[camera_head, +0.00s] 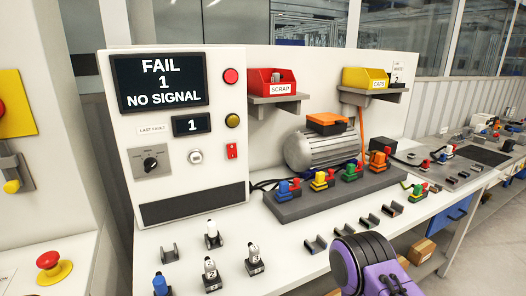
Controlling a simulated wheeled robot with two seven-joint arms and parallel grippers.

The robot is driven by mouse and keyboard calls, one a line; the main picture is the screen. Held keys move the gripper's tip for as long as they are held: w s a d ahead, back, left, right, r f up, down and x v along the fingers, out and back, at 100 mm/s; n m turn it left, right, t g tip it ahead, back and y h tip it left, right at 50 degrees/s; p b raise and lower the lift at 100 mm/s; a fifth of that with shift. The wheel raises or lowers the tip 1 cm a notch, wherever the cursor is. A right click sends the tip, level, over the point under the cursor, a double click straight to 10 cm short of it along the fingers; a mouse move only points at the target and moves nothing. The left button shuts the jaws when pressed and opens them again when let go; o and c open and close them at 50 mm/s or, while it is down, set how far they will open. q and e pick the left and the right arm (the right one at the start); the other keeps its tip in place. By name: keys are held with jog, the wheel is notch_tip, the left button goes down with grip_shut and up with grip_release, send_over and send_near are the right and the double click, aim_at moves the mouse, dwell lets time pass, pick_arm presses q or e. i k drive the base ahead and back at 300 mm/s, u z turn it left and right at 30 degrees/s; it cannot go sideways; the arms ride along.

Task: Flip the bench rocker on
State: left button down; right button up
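A small red rocker switch (231,151) sits on the white test panel (210,80), under a round amber button. It is too small to tell which way it is tipped. The panel's large screen (160,81) reads FAIL 1 NO SIGNAL, and the small LAST FAULT display (192,125) reads 1. A purple and black part of my arm shows at the bottom right, over the bench front and well away from the rocker. No fingertips of either gripper are in view.
A red button (231,76), an amber button (233,120) and a selector knob (150,163) surround the rocker. Connectors (254,259) and small clips stand on the bench below. A motor (325,148) and a dark connector block (335,192) lie to the right. Red SCRAP (272,80) and yellow CAPS bins sit on shelves.

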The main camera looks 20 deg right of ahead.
aim_at(232, 150)
jog(key=z, duration=2.2)
jog(key=i, duration=1.65)
jog(key=u, duration=3.05)
